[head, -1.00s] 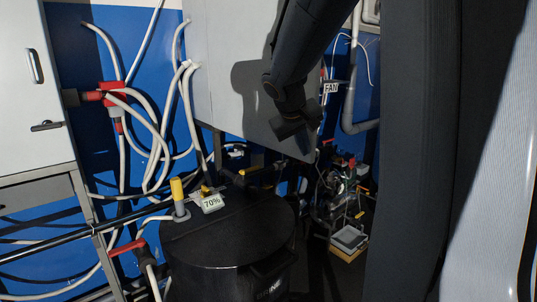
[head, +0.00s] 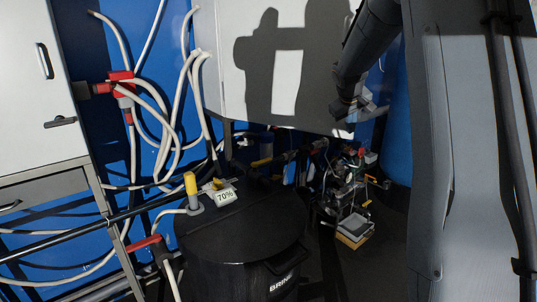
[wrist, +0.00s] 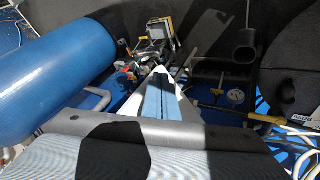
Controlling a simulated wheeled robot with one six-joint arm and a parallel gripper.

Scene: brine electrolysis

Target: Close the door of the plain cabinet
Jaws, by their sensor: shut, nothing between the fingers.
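A pale flat panel (head: 288,65) hangs at the upper middle of the head view, with broad arm shadows on it. I cannot tell whether it is the plain cabinet's door or its side. Its top runs out of view. My gripper (head: 346,106) is shut and empty at the panel's lower right edge. I cannot tell whether it touches the panel. A white cabinet (head: 28,90) with a handle (head: 44,60) and a dark latch (head: 60,121) stands at the left, its front looking flush.
Pale hoses (head: 135,150) and a red fitting (head: 120,88) lie between cabinet and panel. Equipment (head: 345,185) crowds the floor behind. A blue cylinder (wrist: 60,80) fills the wrist view's left.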

